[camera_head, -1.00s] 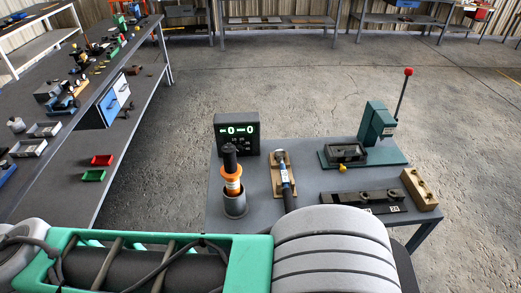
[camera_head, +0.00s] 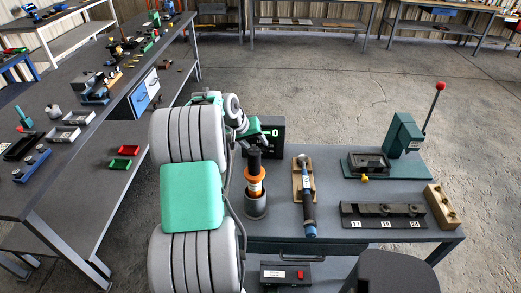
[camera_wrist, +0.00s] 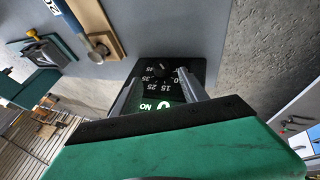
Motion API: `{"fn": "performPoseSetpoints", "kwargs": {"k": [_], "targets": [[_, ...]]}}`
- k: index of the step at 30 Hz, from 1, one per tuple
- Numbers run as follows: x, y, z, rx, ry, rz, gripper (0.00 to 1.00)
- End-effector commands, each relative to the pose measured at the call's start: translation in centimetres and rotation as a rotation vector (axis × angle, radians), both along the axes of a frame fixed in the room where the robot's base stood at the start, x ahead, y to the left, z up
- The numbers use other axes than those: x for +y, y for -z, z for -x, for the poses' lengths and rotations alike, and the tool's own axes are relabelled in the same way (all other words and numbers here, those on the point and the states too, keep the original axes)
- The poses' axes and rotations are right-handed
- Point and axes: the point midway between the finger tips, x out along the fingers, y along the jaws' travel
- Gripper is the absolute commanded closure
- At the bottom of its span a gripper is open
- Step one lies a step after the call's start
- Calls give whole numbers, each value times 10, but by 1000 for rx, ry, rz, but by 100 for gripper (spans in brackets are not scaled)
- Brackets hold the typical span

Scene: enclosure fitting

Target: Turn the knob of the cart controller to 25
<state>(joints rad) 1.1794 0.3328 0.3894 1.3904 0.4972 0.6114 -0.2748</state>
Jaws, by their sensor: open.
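The cart controller (camera_head: 272,129) is a black box with a lit green display at the back left of the grey cart top (camera_head: 335,182). In the head view my arm covers its left part, and a green 0 shows. In the wrist view the controller face (camera_wrist: 152,89) shows a small dark knob (camera_wrist: 161,69) ringed by white numbers, 15, 25 and 35 among them. I cannot tell which number the knob points to. My gripper (camera_wrist: 159,78) is open, its two fingers apart on either side of the controller face, with the knob between them and not visibly gripped.
An orange and black tool (camera_head: 254,180) stands in a grey cup just in front of the controller. A blue-ended tool (camera_head: 309,205) lies on a wooden holder to its right. A green lever press (camera_head: 400,135) and a dark block strip (camera_head: 383,213) are farther right.

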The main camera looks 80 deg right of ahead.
Motion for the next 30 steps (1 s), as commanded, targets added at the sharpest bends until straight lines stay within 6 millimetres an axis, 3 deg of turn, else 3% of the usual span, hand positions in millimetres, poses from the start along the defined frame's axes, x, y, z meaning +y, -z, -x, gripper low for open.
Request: {"fn": "performPoseSetpoints", "kwargs": {"k": [9, 19, 30], "targets": [[-24, 48, 13, -1, -1, -3, 49], [-27, 55, 14, -2, -3, -1, 49], [-27, 55, 14, -2, -3, -1, 79]]}}
